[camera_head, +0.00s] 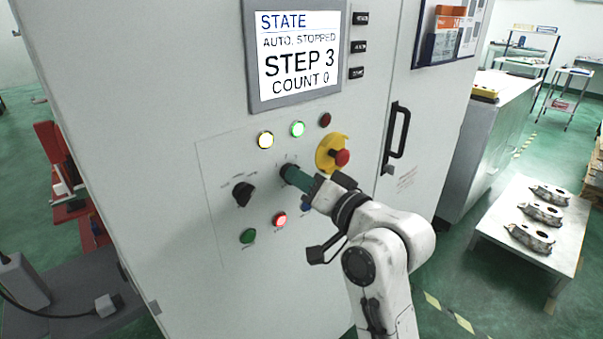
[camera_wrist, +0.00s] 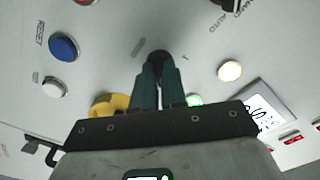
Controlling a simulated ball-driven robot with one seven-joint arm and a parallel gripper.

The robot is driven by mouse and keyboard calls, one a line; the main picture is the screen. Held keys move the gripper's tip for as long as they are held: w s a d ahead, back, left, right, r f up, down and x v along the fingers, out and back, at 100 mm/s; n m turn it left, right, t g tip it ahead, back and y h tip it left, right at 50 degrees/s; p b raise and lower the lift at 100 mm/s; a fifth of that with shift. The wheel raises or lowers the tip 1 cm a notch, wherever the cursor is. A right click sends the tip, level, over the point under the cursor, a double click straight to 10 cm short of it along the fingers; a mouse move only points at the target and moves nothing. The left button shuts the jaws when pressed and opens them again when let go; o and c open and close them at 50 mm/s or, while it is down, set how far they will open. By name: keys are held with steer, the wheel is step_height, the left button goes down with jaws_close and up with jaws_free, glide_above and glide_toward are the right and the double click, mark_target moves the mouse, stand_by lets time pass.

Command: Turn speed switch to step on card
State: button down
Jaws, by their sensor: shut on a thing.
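The speed switch, a small black knob (camera_head: 286,170), sits in the middle of the control panel with tick marks around it. My gripper (camera_head: 294,177) reaches it from the lower right, its green fingers shut on the knob. In the wrist view the fingers (camera_wrist: 158,66) close on both sides of the dark knob (camera_wrist: 158,56), mostly hidden between them. The knob's pointer direction cannot be made out. The display (camera_head: 299,53) reads "STATE, AUTO. STOPPED, STEP 3, COUNT 0". I cannot make out a card for certain.
A second black selector (camera_head: 243,193) is left of the switch. A red emergency button on yellow (camera_head: 342,157) is close at right, near my wrist. A blue reset button (camera_wrist: 64,48) and lit lamps (camera_head: 265,140) surround it. A table (camera_head: 510,205) with castings stands right.

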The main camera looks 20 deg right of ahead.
steer(key=shift+m, duration=0.3)
steer(key=c, duration=1.2)
jaws_free()
steer(key=shift+s, duration=0.1)
steer(key=b+v, duration=0.2)
steer(key=v, duration=0.8)
steer(key=shift+s+d, duration=0.15)
steer(key=shift+s, duration=0.15)
